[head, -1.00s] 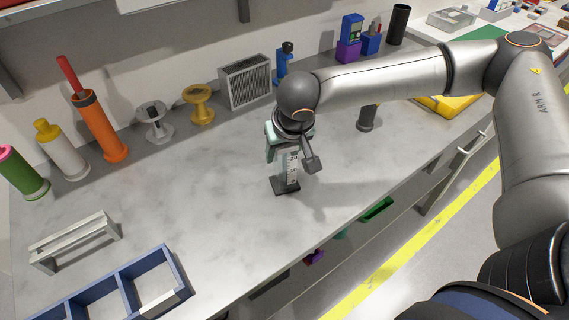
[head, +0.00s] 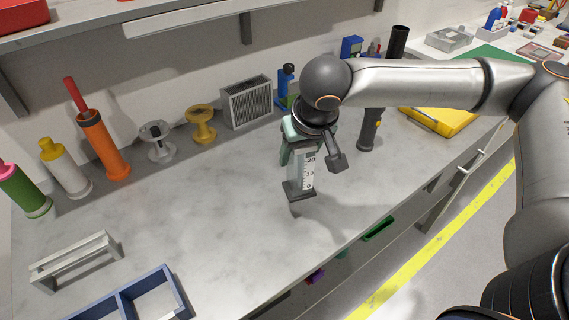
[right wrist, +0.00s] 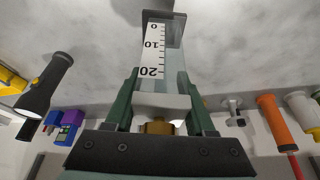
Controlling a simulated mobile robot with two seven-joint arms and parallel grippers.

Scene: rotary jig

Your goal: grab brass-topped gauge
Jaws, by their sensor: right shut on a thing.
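The gauge (head: 302,175) is a clear upright body with a white scale marked 0, 10 and 20 and a dark square foot. My right gripper (head: 300,148) is shut on its upper part and holds it just above the bench, with a shadow below the foot. In the right wrist view the gauge (right wrist: 163,50) stands between the green fingers of the right gripper (right wrist: 161,82), and its brass top (right wrist: 158,127) shows close to the palm. In the head view the gripper hides the brass top. My left gripper is not in view.
A black flashlight (head: 369,130) stands right of the gauge, near a yellow tray (head: 440,118). A grey vent box (head: 246,103), a yellow spool (head: 201,124) and an orange cylinder (head: 104,145) line the back. A blue divided tray (head: 180,297) and grey rack (head: 75,262) lie front left.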

